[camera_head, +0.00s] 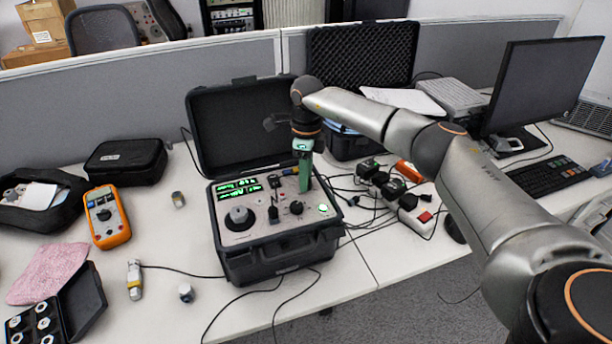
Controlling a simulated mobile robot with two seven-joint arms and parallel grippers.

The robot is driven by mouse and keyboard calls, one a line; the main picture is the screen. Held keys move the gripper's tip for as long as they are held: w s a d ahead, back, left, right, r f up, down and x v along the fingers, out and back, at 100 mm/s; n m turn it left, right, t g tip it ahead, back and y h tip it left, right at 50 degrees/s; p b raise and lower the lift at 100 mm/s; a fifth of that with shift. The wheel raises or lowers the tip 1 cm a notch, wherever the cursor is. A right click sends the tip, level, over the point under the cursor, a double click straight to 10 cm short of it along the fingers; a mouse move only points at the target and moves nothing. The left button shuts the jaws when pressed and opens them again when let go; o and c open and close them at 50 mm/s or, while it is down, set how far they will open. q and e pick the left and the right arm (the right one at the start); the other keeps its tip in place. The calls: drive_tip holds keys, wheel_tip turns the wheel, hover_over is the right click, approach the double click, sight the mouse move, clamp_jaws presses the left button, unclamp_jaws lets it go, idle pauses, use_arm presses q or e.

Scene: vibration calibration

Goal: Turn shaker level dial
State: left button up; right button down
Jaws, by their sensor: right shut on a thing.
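The shaker unit (250,232) is an open black case with a grey panel, standing on the white desk. Its panel carries green lit displays (238,187), a round black and silver disc (238,217), small black knobs (296,207) and a green lit button (323,209). My right gripper (305,186) points straight down over the right part of the panel. Its green fingers are shut on a dial, which they hide. I cannot read any label that names this dial. My left gripper is not in view.
The open case lid (243,125) stands behind the panel. An orange multimeter (107,216) and a black pouch (126,161) lie to the left. A power strip (405,207) with plugs and cables lies to the right. A monitor (545,85) stands at far right.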

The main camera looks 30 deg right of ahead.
drive_tip(key=shift+r, duration=0.1)
drive_tip(key=c, duration=0.5)
unclamp_jaws()
drive_tip(key=shift+c, duration=0.2)
wheel_tip(320, 180, up, 12)
drive_tip(key=shift+w+d+r+b, duration=0.2)
drive_tip(key=shift+w+d+b, duration=0.05)
drive_tip(key=shift+b, duration=0.15)
